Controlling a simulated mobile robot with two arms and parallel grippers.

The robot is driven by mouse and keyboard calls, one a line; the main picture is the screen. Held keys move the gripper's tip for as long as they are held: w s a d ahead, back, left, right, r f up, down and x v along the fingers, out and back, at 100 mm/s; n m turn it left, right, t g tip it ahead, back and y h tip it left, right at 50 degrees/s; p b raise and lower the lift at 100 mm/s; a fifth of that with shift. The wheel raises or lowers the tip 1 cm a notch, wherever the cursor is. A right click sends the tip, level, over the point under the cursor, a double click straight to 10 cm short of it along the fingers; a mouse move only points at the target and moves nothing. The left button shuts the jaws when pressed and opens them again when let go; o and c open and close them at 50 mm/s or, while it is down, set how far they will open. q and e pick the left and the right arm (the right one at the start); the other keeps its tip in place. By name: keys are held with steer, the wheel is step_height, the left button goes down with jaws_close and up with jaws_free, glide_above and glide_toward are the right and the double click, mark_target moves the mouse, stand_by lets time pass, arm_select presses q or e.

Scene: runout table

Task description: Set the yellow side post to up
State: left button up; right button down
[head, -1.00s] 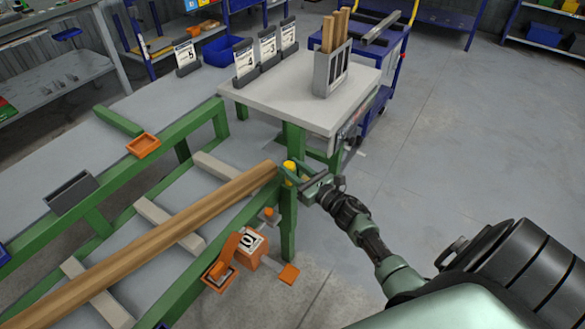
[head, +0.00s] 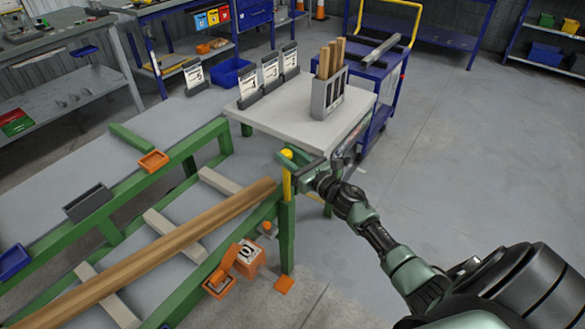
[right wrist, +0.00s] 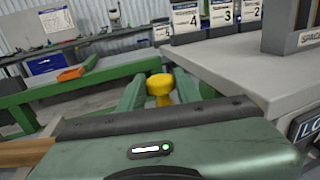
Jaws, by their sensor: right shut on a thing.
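The yellow side post (head: 287,182) stands upright at the near right end of the green runout table (head: 287,235), beside the end of the long wooden beam (head: 180,240). A length of its yellow shaft shows below its rounded head. My right gripper (head: 291,162) reaches in from the right and is shut on the post near its top. In the right wrist view the yellow post head (right wrist: 160,86) sits between the two green fingers (right wrist: 158,92). The gripper hides part of the post. My left gripper is not in view.
A pale side table (head: 300,122) with a grey rack of wooden sticks (head: 328,95) and number cards stands just behind the post. An orange lever unit (head: 235,265) is fixed below the beam. Open floor lies to the right.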

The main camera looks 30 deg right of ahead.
step_height(320, 180, up, 7)
steer(key=p, duration=0.3)
steer(key=shift+r, duration=0.1)
steer(key=shift+r+p, duration=0.3)
steer(key=shift+p, duration=0.1)
steer(key=shift+r, duration=0.1)
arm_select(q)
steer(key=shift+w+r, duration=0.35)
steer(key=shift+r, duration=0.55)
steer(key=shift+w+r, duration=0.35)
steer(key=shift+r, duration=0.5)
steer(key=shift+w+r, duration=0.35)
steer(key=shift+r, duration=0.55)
arm_select(e)
steer(key=shift+w+r, duration=0.1)
steer(key=shift+r, duration=0.05)
steer(key=c, duration=1)
jaws_free()
